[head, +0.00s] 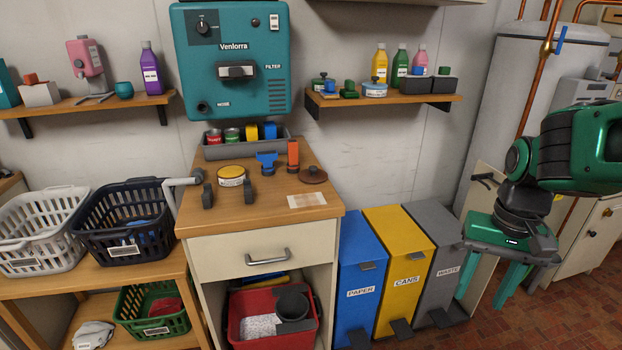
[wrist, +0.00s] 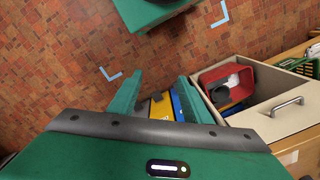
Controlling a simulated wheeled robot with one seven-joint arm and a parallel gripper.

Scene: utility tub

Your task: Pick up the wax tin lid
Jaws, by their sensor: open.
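A flat, round, dark brown lid with a small knob (head: 313,175) lies at the right of the wooden cabinet top; it looks like the wax tin lid. A low yellow tin with a pale label (head: 231,177) stands apart from it, further left. My gripper (head: 490,283) hangs at the right, beyond the waste bin and well away from the cabinet top, fingers pointing down. In the wrist view its two green fingers (wrist: 158,95) are spread with nothing held between them. The lid does not show in the wrist view.
An orange block-like item (head: 293,155) and a blue tool (head: 266,162) stand just left of the lid. A paper card (head: 307,201) lies in front. Blue, yellow (head: 396,262) and grey bins stand between cabinet and gripper. A loaded shelf (head: 385,98) hangs above right.

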